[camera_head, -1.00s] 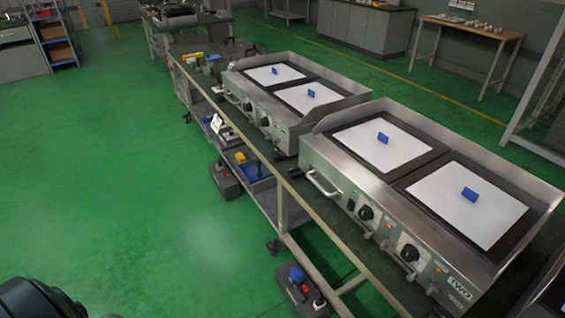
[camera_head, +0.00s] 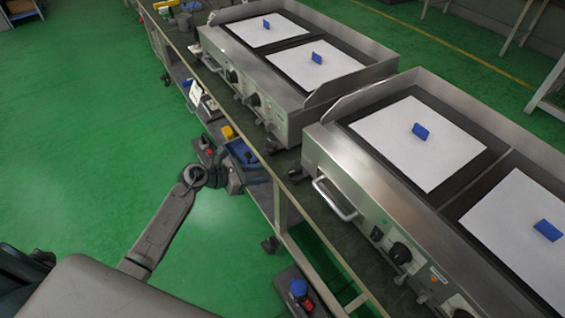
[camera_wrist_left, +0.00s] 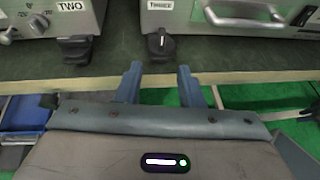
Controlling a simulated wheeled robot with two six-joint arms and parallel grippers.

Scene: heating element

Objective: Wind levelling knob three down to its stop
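In the left wrist view, a dark knob (camera_wrist_left: 161,43) with a pale pointer line stands on the bench top under the label THREE, which I take as levelling knob three. A similar dark knob (camera_wrist_left: 76,46) stands under the label TWO to its left. My left gripper (camera_wrist_left: 159,70) has its two blue-grey fingers apart with nothing between them. Its fingertips are just short of knob three, at the bench's front edge. In the head view my left gripper (camera_head: 238,172) is small and dark beside the bench front; its fingers are unclear there. My right gripper is out of view.
Steel griddle units, one at left (camera_head: 280,95) and one at right (camera_head: 385,190), stand on the bench with white sheets and blue blocks on top. A handle (camera_wrist_left: 243,14) juts out right of knob three. A blue bin (camera_wrist_left: 22,118) is below the bench. Green floor is open at left.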

